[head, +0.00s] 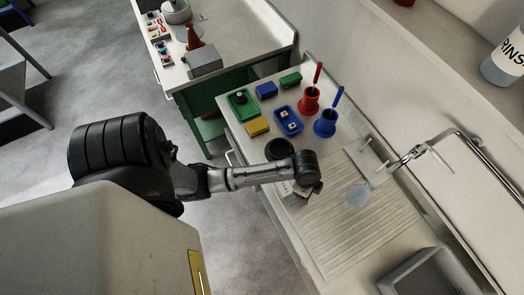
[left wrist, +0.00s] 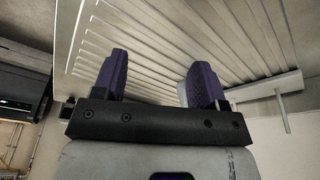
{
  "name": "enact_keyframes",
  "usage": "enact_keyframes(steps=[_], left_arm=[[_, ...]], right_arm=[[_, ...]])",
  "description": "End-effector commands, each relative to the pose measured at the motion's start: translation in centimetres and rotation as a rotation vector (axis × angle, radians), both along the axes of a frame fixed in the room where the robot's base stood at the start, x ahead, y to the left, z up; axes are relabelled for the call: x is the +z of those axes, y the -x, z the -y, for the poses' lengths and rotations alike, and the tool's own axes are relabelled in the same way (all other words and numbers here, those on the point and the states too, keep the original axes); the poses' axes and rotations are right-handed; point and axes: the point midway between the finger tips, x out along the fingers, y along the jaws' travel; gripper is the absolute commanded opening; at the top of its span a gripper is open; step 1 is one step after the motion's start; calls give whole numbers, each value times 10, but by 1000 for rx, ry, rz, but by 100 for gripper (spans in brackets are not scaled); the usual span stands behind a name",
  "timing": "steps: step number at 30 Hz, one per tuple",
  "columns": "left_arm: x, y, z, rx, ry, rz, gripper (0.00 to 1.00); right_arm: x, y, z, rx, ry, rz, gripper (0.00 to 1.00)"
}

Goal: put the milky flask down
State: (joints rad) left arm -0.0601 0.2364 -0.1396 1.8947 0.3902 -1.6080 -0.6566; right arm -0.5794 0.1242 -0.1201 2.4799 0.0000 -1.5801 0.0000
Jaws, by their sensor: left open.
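My left gripper (head: 308,190) is at the left edge of the ridged draining board (head: 352,228), low over it. In the left wrist view its two purple fingers (left wrist: 157,82) stand apart with nothing between them. A pale, bluish-white rounded thing (head: 357,195) is on the board, right of the gripper and apart from it; it may be the milky flask, and a narrow part seems to run up right from it. A pale shape (left wrist: 184,90) shows partly behind the right finger in the wrist view; I cannot tell what it is. My right gripper is not in view.
A chrome tap (head: 408,156) and a white rack (head: 372,158) stand beside the board. Red (head: 309,101) and blue (head: 325,124) holders, a blue tray (head: 288,121) and a green tray (head: 242,104) are behind my arm. A grey basin (head: 425,275) is at the front right. Much of the board is clear.

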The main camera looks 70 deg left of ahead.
Motion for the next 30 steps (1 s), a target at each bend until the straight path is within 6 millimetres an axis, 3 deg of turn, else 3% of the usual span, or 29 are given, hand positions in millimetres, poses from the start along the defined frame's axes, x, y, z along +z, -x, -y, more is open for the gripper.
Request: enact_keyframes(steps=[1,6,12,18,30], left_arm=[[2,30,7,81,-4,2,66],[26,99,14,372,-14,30,66],[56,148,12,615,-10,63,66],[70,165,9,714,-6,79,66],[74,166,9,723,-4,81,66]], right_arm=[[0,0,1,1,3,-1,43],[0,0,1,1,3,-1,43],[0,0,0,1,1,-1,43],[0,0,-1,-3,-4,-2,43],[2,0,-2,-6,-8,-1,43]])
